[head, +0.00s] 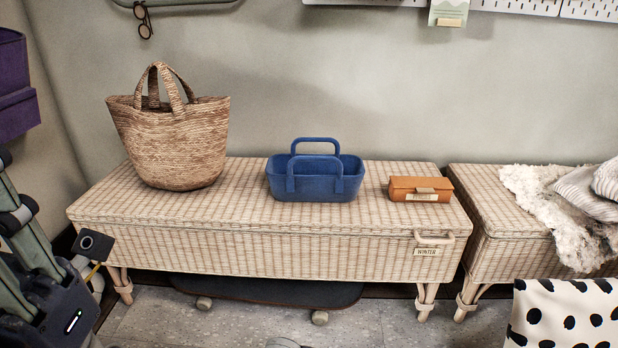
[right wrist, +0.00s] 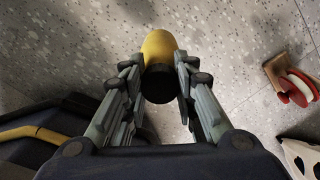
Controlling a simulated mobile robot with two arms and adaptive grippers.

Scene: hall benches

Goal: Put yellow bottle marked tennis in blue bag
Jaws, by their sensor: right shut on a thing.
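My right gripper (right wrist: 160,80) is shut on a yellow bottle (right wrist: 159,45) with a dark end, seen between its fingers in the right wrist view. The bottle is above the grey speckled floor; no marking on it can be read. The blue bag (head: 317,184) stands upright on the wicker bench in the head view, its top open and two handles up. The right gripper and bottle do not show in the head view. Part of my left arm is at the left edge there, but its fingertips are not visible.
The wicker bench (head: 250,250) also holds a straw basket (head: 168,140) left of the bag and an orange case (head: 420,189) to its right. A second bench (head: 490,225) has a fluffy throw (head: 545,205). A spotted cloth (head: 565,318) is at lower right.

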